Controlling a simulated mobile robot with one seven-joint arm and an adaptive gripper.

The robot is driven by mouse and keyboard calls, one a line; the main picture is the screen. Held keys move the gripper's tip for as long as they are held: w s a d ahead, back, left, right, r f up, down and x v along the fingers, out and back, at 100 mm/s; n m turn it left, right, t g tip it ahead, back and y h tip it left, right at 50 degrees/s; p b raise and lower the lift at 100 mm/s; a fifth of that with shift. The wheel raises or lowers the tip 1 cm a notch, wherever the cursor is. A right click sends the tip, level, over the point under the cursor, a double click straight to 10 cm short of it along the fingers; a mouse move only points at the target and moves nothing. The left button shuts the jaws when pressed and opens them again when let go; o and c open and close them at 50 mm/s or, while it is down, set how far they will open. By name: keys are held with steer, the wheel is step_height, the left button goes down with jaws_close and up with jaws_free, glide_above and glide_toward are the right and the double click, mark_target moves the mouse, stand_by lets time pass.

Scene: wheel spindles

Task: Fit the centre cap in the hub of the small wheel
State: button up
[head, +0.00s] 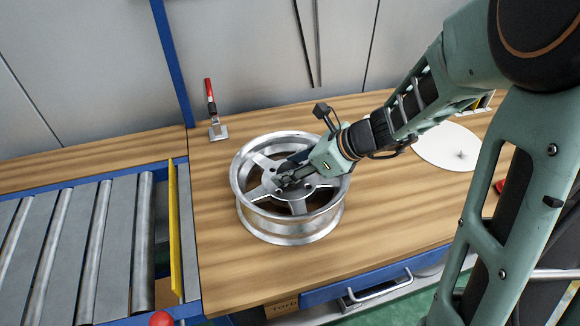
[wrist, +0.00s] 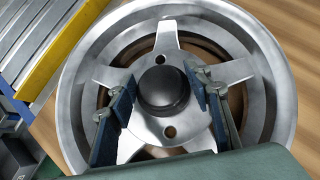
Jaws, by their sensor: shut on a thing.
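The silver spoked wheel (head: 255,222) lies flat on the wooden bench, and its spokes and hub face (wrist: 150,127) fill much of the wrist view. My gripper (head: 283,181) reaches down over the middle of the wheel from the right. In the wrist view my gripper (wrist: 164,92) has its blue-padded fingers on either side of the round black centre cap (wrist: 164,88) and is shut on it. The cap appears over the hub centre, between two visible bolt holes. I cannot tell whether it is seated or just above the hub. In the head view the fingers largely hide it.
A roller conveyor (head: 80,240) with a yellow rail (head: 175,230) adjoins the bench on the left. A red-and-black upright tool (head: 211,105) stands behind the wheel. A white disc (head: 448,146) lies to the right. The bench (head: 215,270) is clear in front of the wheel.

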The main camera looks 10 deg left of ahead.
stand_by(0.3)
steer(key=o, duration=1.1)
steer(key=v, duration=1.2)
steer(key=shift+d, duration=0.1)
